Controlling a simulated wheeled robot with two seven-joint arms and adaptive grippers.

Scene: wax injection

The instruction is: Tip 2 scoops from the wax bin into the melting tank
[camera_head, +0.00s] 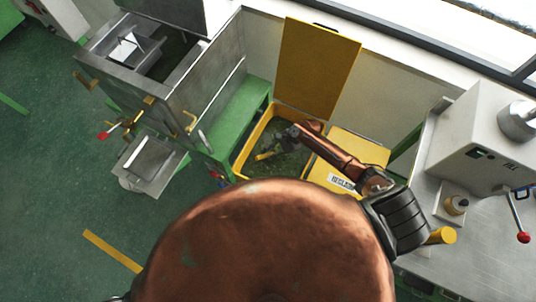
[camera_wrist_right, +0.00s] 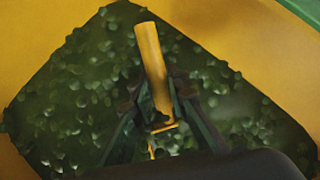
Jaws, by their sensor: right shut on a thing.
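The yellow wax bin (camera_head: 240,163) stands open in the head view, filled with green wax pellets (camera_head: 290,163). In the right wrist view the pellets (camera_wrist_right: 75,110) fill the space between its yellow walls (camera_wrist_right: 215,25). My right gripper (camera_head: 285,143) reaches down into the bin. It is shut on the yellow scoop (camera_wrist_right: 150,60), whose handle sticks out between the fingers; the scoop also shows in the head view (camera_head: 264,156). The scoop's bowl is mostly hidden, so I cannot tell its load. The steel melting tank (camera_head: 182,88) stands left of the bin, open on top. My left gripper is out of view.
A raised yellow lid (camera_head: 318,65) stands behind the bin. A yellow labelled box top (camera_head: 360,152) is to its right. A green stand (camera_head: 238,108) lies between tank and bin. A steel bench (camera_head: 480,225) with a grey machine (camera_head: 475,135) is at the right. Green floor is free at left.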

